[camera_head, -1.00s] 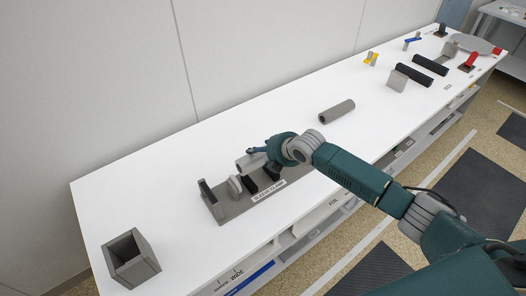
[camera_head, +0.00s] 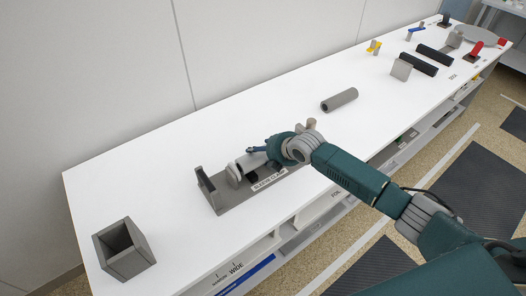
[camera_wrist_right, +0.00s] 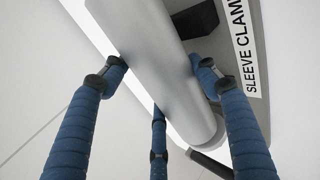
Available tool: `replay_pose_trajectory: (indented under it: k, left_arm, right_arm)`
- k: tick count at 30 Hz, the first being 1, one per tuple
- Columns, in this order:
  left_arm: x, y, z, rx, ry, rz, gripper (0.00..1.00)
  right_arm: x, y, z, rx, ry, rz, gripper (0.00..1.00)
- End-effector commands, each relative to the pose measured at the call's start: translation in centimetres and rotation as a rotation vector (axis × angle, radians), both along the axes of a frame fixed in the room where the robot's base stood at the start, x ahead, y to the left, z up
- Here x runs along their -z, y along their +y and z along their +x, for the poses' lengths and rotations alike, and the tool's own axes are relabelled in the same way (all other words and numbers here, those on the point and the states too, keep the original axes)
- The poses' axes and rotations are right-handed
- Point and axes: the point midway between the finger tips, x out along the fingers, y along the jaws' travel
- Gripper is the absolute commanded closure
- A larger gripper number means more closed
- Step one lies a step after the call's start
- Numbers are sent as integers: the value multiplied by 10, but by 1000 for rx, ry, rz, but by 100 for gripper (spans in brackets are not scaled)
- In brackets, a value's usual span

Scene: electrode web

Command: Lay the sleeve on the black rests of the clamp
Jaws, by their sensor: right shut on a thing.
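The sleeve, a light grey tube (camera_head: 246,162), is held by my right gripper (camera_head: 257,151) over the clamp. The clamp is a grey base (camera_head: 233,198) with an upright plate at its left end and a "SLEEVE CLAMP" label. A black rest (camera_head: 252,178) shows just below the sleeve; the sleeve and gripper hide much of the rests. In the right wrist view, the blue fingers close around the sleeve (camera_wrist_right: 150,60), and a black rest (camera_wrist_right: 195,18) shows beside it. I cannot tell whether the sleeve touches the rests. My left gripper is out of view.
A darker grey tube (camera_head: 339,100) lies behind my right gripper. An open grey box (camera_head: 124,250) stands at the near left corner. Black bars, grey plates and coloured pieces stand farther along the white table (camera_head: 170,160). The table behind the clamp is clear.

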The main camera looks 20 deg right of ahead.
Motion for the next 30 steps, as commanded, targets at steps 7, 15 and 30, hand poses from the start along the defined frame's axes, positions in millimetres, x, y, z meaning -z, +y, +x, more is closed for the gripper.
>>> replay_pose_trajectory:
  k: [7, 15, 30]
  left_arm:
    - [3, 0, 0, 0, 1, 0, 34]
    - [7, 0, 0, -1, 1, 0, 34]
    - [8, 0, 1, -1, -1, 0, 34]
  right_arm:
    - [4, 0, 0, 0, 0, 0, 66]
    - [9, 0, 0, 0, -1, 0, 66]
    - [11, 0, 0, 0, 0, 0, 6]
